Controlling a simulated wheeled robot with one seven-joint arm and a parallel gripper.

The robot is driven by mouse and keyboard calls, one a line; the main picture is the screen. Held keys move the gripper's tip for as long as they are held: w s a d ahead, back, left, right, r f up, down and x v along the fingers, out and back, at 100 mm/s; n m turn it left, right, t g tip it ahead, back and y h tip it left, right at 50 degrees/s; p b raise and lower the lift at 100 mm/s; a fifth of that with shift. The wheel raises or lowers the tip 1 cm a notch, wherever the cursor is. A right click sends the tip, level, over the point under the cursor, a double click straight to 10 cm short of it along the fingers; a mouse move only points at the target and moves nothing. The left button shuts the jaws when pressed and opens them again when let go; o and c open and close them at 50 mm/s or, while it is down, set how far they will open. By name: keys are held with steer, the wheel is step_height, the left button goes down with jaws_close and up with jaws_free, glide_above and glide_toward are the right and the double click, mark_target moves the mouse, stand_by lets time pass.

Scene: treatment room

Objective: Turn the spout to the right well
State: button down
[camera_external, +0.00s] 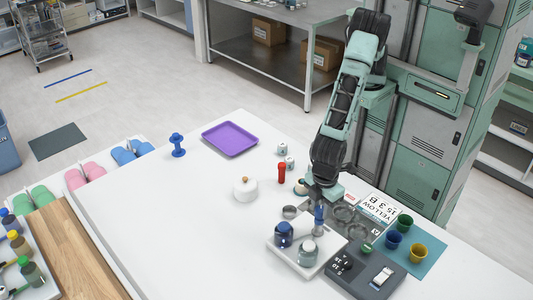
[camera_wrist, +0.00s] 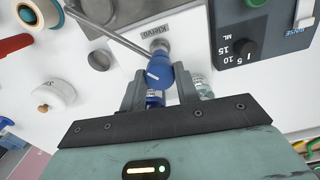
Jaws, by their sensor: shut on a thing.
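My gripper (camera_wrist: 160,88) is shut on a blue knob (camera_wrist: 157,75) with a white line on it. A thin grey metal spout (camera_wrist: 112,34) runs from near the knob toward the upper left of the wrist view. In the external view my gripper (camera_external: 319,203) points down above a white base (camera_external: 298,266), and the blue knob (camera_external: 319,217) shows below it. A metal plate with round wells (camera_external: 343,214) lies just behind and to the right, partly hidden by my arm. I cannot tell which well the spout's tip is over.
A blue-topped jar (camera_external: 283,235) and a pale-topped jar (camera_external: 307,251) stand on the white base. A grey dial box (camera_external: 365,274) is close on the right. Green, blue and yellow cups (camera_external: 393,240) stand on a teal mat. A white lidded pot (camera_external: 245,189) stands left; open table lies beyond.

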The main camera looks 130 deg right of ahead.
steer(key=shift+r, duration=0.1)
steer(key=c, duration=1)
jaws_free()
steer(key=shift+c, duration=0.2)
step_height(320, 180, up, 17)
steer(key=b, duration=0.3)
steer(key=shift+r, duration=0.2)
steer(key=s+d+f+n, duration=0.1)
steer(key=s+n, duration=0.3)
steer(key=s, duration=1.3)
steer(key=s+d+f+n, duration=0.2)
steer(key=s+n, duration=0.2)
steer(key=s, duration=1.3)
steer(key=shift+d+f+n+y, duration=0.2)
steer(key=shift+d+n+y, duration=0.1)
steer(key=shift+d+n, duration=0.1)
